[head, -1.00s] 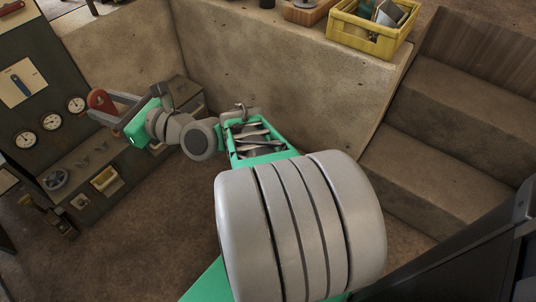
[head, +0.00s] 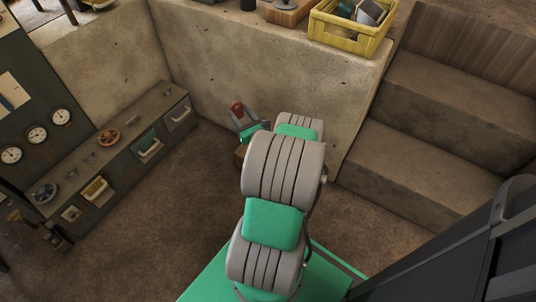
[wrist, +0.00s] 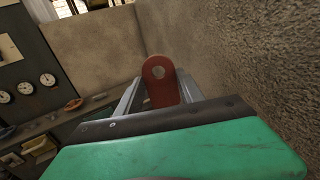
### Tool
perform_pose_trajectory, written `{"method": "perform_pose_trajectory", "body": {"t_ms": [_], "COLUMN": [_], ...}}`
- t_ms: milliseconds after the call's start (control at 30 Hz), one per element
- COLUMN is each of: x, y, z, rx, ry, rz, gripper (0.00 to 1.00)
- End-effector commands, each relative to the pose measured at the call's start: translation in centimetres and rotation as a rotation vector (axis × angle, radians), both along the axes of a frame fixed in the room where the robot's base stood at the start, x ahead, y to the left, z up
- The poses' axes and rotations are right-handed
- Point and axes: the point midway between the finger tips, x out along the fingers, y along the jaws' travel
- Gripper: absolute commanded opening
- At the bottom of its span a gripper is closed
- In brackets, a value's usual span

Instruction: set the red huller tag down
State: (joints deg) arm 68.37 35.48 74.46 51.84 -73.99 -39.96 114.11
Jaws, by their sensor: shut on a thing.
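The red huller tag (wrist: 160,82) is a rounded red tag with a pale round spot, seen in the wrist view between my gripper's two fingers. My gripper (wrist: 158,98) is shut on it. In the head view the red tag (head: 238,109) stands up at the tip of my gripper (head: 243,122), in front of the concrete wall near the corner. My arm hides part of the gripper and what lies below it.
A dark control bench (head: 120,150) with gauges, knobs and small drawers stands at the left. A rough concrete wall (head: 270,70) rises close behind my gripper. A yellow crate (head: 349,32) sits on the ledge. Concrete steps (head: 440,110) are at the right. Brown floor is clear.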

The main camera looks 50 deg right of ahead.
Motion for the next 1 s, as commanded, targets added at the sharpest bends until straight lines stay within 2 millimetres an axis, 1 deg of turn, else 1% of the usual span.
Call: {"method": "perform_pose_trajectory", "body": {"t_ms": [33,67,100,200,300,400,467,533,700,1000], "x": [-2.5,-3.8,-5.6,-9.2,-11.6,-12.7,-12.9,-12.5,-10.4,-7.3], "y": [-0.4,-0.6,-0.5,0.1,1.1,1.6,1.6,1.0,-1.2,-4.8], "z": [-3.6,-5.3,-7.4,-11.2,-13.5,-14.6,-15.0,-15.5,-17.3,-19.5], "rx": [0.015,0.014,0.014,0.01,0.007,0.003,0.0,-0.003,-0.002,0.002], "ry": [0.005,0.004,0.004,0.002,0.001,-0.001,-0.001,-0.002,-0.001,0.0], "rz": [-0.059,-0.094,-0.136,-0.228,-0.29,-0.321,-0.329,-0.33,-0.327,-0.328], "gripper": [0.06,0.06,0.06,0.06,0.06,0.06,0.06,0.06,0.06,0.06]}}
